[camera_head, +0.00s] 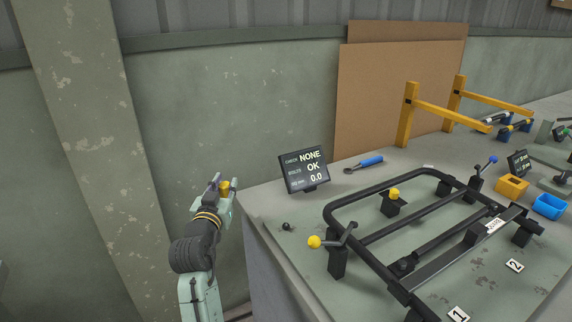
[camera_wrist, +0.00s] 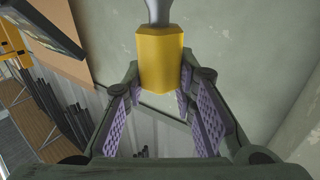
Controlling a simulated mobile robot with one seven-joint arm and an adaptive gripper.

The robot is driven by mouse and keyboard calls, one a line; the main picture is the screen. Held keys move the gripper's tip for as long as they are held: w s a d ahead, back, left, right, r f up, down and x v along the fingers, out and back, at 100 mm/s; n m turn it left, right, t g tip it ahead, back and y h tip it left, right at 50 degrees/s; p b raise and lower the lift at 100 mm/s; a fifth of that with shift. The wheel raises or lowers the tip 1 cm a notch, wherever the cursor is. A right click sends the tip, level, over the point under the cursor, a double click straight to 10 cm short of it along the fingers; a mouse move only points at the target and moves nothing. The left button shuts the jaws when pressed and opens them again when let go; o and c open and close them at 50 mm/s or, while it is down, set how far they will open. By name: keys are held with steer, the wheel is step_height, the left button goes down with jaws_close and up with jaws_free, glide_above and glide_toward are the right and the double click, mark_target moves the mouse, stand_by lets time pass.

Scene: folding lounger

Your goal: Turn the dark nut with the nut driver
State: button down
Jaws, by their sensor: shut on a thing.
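My gripper (camera_head: 221,188) is left of the workbench, raised near the wall. In the wrist view its purple-padded fingers (camera_wrist: 160,100) are shut on the yellow faceted handle of a tool, which looks like the nut driver (camera_wrist: 160,60). Its grey end points away at the top edge and is cut off. The yellow handle also shows in the head view (camera_head: 224,187). A small dark round piece (camera_head: 286,226) lies on the bench's near left corner; I cannot tell whether it is the dark nut. No other nut is clear at this size.
A small display (camera_head: 304,170) reads NONE, OK, 0.0. A blue-handled tool (camera_head: 370,161) lies behind. Yellow stands (camera_head: 406,115) and bins (camera_head: 512,186) are farther right.

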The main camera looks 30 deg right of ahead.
steer(key=s+d+r+m+g+h, duration=0.2)
steer(key=s+d+r+g, duration=0.1)
steer(key=s, duration=0.5)
steer(key=s+d+r+m+g+h, duration=0.3)
steer(key=s+d+r, duration=0.3)
steer(key=s+r, duration=0.1)
steer(key=shift+s+r+p, duration=0.15)
steer(key=shift+s+p, duration=0.25)
steer(key=shift+a, duration=0.15)
step_height(320, 180, down, 6)
steer(key=b, duration=0.5)
steer(key=shift+f, duration=0.45)
steer(key=shift+f, duration=0.55)
stand_by(1.2)
